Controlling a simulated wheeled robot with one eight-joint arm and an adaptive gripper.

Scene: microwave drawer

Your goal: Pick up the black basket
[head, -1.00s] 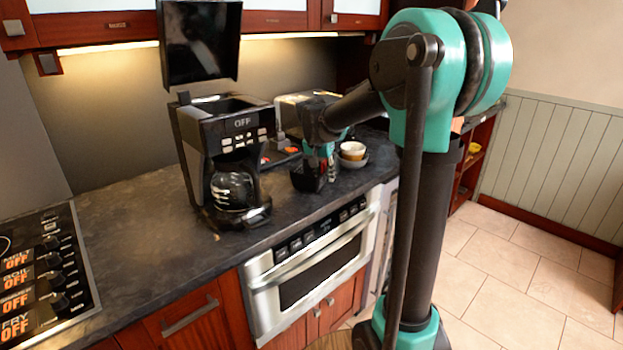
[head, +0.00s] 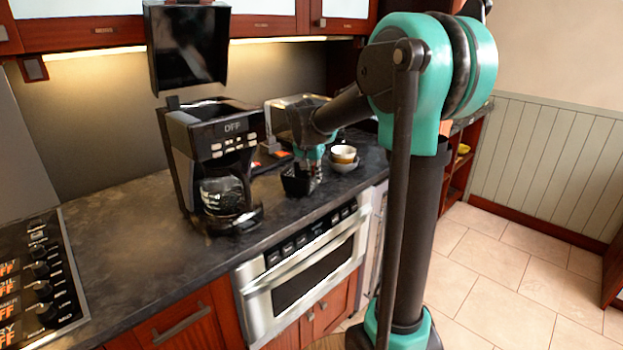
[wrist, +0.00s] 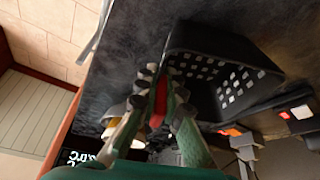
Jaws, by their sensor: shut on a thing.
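The black basket (head: 295,183) is at the counter's front part, between the coffee maker and the bowls in the head view. In the wrist view the basket (wrist: 225,82) fills the upper right, with rows of square holes in its walls. My gripper (head: 310,170) reaches down at the basket's right side in the head view. In the wrist view the fingertips of my gripper (wrist: 164,74) are close together at the basket's left wall, shut on it. The exact contact is partly hidden. I cannot tell whether the basket's bottom touches the counter.
The coffee maker (head: 222,160) stands left of the basket. A toaster (head: 285,112) is behind it, and stacked bowls (head: 343,157) are to the right. The microwave drawer (head: 305,275) is shut below the counter. The counter (head: 120,215) is clear left of the coffee maker.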

